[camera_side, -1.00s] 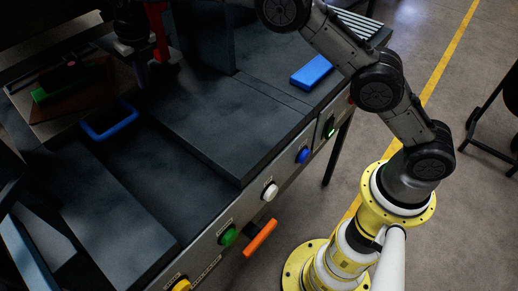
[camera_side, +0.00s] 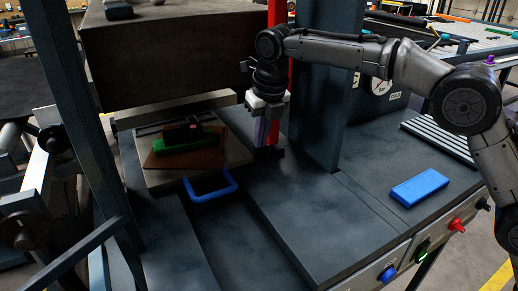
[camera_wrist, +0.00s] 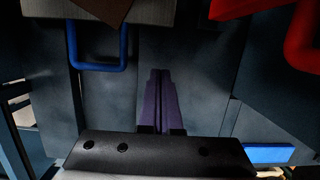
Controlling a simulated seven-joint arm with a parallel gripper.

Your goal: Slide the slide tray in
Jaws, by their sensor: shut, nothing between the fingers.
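The slide tray (camera_side: 165,178) is a pale grey plate in the side view, lying at the open front of the big press block. Its blue loop handle (camera_side: 211,187) sticks out from its near edge over the dark channel; the handle also shows at the upper left of the wrist view (camera_wrist: 98,66). A brown sheet (camera_side: 165,158) with a green block (camera_side: 187,139) and a small pink item lies on the tray. My gripper (camera_side: 264,146) is shut and empty, its purple fingers pointing down above the bench, to the right of the handle and apart from it.
The press block (camera_side: 165,55) overhangs the tray. A red bar (camera_side: 276,25) and a dark upright (camera_side: 325,90) stand close to my gripper. A blue block (camera_side: 420,187) lies on the bench at right. Buttons line the front edge. The bench front is clear.

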